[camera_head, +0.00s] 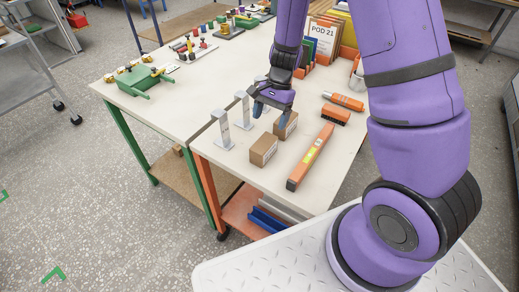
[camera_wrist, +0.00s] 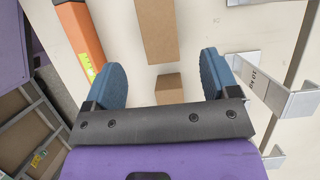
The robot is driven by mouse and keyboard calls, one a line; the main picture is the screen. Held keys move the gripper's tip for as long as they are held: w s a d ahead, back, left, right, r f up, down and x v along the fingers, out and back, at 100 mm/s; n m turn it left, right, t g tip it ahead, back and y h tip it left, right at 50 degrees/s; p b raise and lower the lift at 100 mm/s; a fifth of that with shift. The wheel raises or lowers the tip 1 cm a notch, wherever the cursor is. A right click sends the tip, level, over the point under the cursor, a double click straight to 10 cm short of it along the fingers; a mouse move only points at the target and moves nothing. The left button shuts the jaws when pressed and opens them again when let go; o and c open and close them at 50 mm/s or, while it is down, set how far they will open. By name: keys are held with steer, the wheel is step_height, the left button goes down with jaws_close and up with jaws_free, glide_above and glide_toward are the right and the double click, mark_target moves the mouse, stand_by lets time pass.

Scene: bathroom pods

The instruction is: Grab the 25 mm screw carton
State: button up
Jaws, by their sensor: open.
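Two plain brown cartons stand on the white bench top. The front carton (camera_head: 263,150) stands nearer the bench's front edge, and the rear carton (camera_head: 287,129) is just behind it to the right. I cannot read a size on either. My gripper (camera_head: 270,112) is open and points down at the rear carton, whose upper part it hides in the head view. In the wrist view, a carton (camera_wrist: 169,88) shows between the two blue fingers (camera_wrist: 165,78), partly hidden by the gripper body, with gaps on both sides. The other carton (camera_wrist: 157,30) lies beyond the fingertips.
Upright metal brackets (camera_head: 221,129) stand left of the cartons. A long orange level (camera_head: 311,157) lies to their right, with an orange brush (camera_head: 336,115) and an orange-handled tool (camera_head: 343,101) behind it. A "POD 21" sign (camera_head: 323,36) stands at the back.

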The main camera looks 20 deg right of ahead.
mark_target(264, 142)
steer(key=x, duration=0.9)
steer(key=shift+s+a+f, duration=0.15)
steer(key=shift+s+f, duration=0.1)
steer(key=shift+s+a+f, duration=0.1)
steer(key=shift+a+f, duration=0.05)
steer(key=shift+f, duration=0.3)
steer(key=shift+f, duration=0.25)
steer(key=c, duration=1.2)
steer(key=shift+r, duration=0.15)
